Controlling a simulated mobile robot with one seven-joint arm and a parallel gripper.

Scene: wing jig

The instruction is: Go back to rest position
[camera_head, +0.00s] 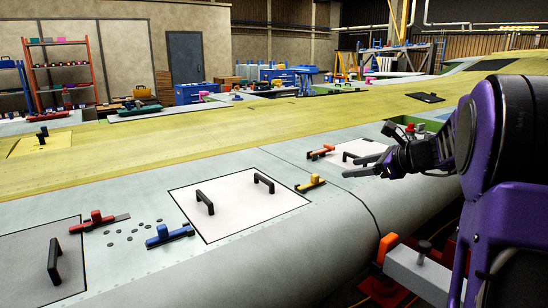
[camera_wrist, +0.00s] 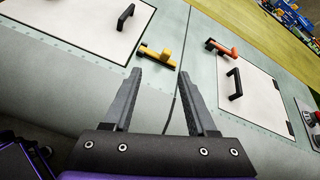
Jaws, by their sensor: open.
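My gripper (camera_head: 366,168) is at the right of the head view, above the wing surface, with its purple and black arm behind it. In the wrist view my gripper (camera_wrist: 160,98) shows two dark fingers spread apart with nothing between them. Below the fingers lies the grey-green wing skin (camera_wrist: 70,88) with a dark seam. The fingers appear apart from the yellow clamp and the panels.
A white panel (camera_head: 236,220) with two black handles lies on the wing. Around it are a blue clamp (camera_head: 168,235), a red clamp (camera_head: 97,220) and a yellow clamp (camera_head: 311,183). An orange clamp (camera_head: 320,152) sits by a second white panel (camera_wrist: 254,98).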

